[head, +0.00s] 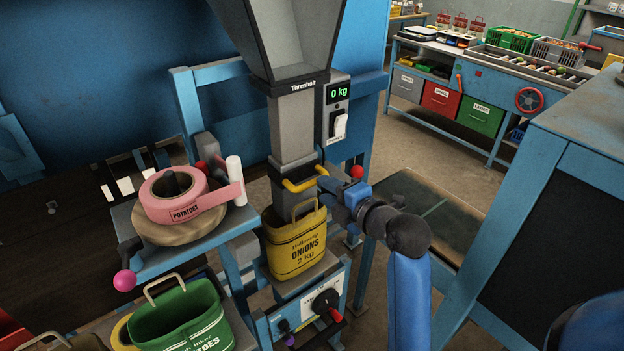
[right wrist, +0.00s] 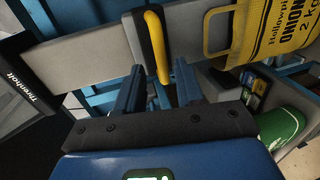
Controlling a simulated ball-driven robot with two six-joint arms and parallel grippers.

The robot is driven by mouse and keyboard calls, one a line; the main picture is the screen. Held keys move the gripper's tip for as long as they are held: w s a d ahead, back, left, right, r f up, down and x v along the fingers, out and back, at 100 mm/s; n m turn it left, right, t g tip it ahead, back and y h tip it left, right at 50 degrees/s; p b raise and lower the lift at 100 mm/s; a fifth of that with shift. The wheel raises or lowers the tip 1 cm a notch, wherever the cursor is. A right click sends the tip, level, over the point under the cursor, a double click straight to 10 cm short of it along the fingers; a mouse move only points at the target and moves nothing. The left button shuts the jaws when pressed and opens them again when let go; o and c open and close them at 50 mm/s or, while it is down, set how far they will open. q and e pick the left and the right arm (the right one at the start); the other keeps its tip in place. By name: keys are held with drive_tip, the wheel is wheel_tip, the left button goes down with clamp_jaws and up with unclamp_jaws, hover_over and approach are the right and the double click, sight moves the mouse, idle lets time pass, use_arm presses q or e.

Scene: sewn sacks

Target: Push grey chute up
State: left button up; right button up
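The grey chute (head: 292,130) stands upright below a hopper. A yellow handle (head: 305,179) is on its lower part, and its lower end reaches down into the mouth of a yellow onion sack (head: 297,246). My right gripper (head: 327,186) is at the right of the handle. In the right wrist view, the yellow handle (right wrist: 156,45) lies between the two fingers of the right gripper (right wrist: 155,78), with a gap showing beside it, so the fingers look open. The chute (right wrist: 90,55) runs sideways there. My left gripper is not in view.
A scale display (head: 338,92) reads 0 kg. At the left, a pink tape roll (head: 173,195) sits on a blue stand, above a green sack (head: 181,322). A panel with a black knob (head: 325,301) is below the onion sack. A blue-framed cabinet (head: 560,190) stands at the right.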

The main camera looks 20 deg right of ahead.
sight(313, 180)
drive_tip(key=shift+p+x, duration=0.7)
drive_tip(key=shift+x, duration=2.45)
drive_tip(key=shift+d, duration=0.2)
drive_tip(key=shift+f, duration=0.1)
clamp_jaws()
